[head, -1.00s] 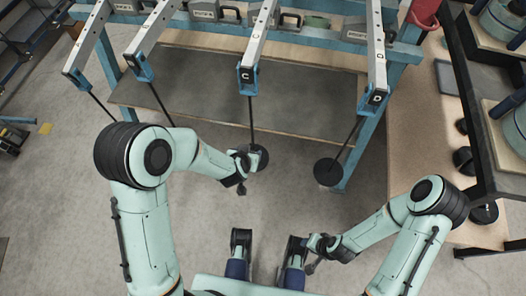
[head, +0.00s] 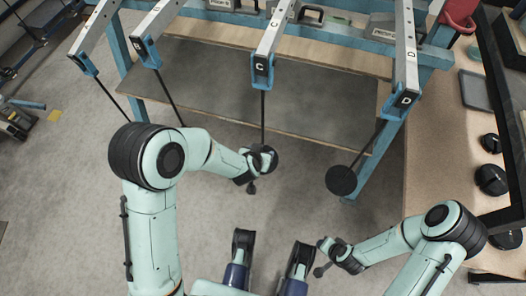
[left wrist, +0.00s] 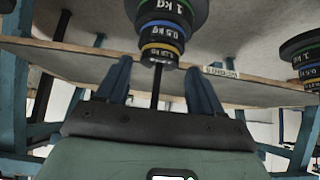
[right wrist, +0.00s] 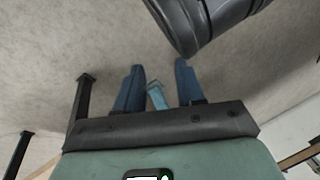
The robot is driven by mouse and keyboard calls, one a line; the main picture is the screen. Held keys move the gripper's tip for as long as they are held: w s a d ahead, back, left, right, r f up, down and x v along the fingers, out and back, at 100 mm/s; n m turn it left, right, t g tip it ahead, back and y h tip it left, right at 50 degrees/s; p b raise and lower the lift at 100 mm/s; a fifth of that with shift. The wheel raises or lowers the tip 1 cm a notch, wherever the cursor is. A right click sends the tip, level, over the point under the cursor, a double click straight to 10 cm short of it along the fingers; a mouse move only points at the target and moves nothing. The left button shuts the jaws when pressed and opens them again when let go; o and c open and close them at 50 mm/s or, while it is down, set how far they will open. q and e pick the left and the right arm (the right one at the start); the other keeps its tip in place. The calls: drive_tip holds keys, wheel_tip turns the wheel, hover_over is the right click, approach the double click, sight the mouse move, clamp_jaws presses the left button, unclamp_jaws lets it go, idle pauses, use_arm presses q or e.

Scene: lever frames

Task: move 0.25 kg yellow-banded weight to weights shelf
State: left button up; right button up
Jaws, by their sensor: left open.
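The yellow-banded weight (left wrist: 160,52) hangs on a thin rod in the left wrist view, in a stack with a blue-banded 0.5 kg weight (left wrist: 162,35) and a green-banded 1 kg weight (left wrist: 168,10). It is the piece nearest my left gripper (left wrist: 158,70), whose open fingers stand on either side of the rod. In the head view the left gripper (head: 258,163) is at the dark stack on lever C's rod (head: 262,115) and partly hides it. My right gripper (head: 320,257) is low at the front; the right wrist view shows its fingers (right wrist: 160,70) apart and empty.
Another dark stack (head: 341,180) hangs under lever D and shows banded in the left wrist view (left wrist: 305,55). The blue bench frame (head: 385,145) and its lower board (head: 230,85) lie behind. Black weights (head: 490,180) sit at right beside a dark frame (head: 515,150).

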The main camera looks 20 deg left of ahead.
use_arm(q)
drive_tip(key=shift+b+x, duration=0.95)
drive_tip(key=shift+x, duration=1.65)
use_arm(e)
drive_tip(key=shift+g, duration=0.8)
drive_tip(key=shift+s+d+f, duration=0.2)
drive_tip(key=shift+s+f, duration=0.8)
drive_tip(key=shift+s, duration=0.05)
drive_tip(key=shift+s+d+f, duration=0.2)
drive_tip(key=shift+s+f, duration=0.8)
use_arm(q)
drive_tip(key=shift+s+f, duration=0.1)
drive_tip(key=c, duration=0.6)
drive_tip(key=o, duration=0.7)
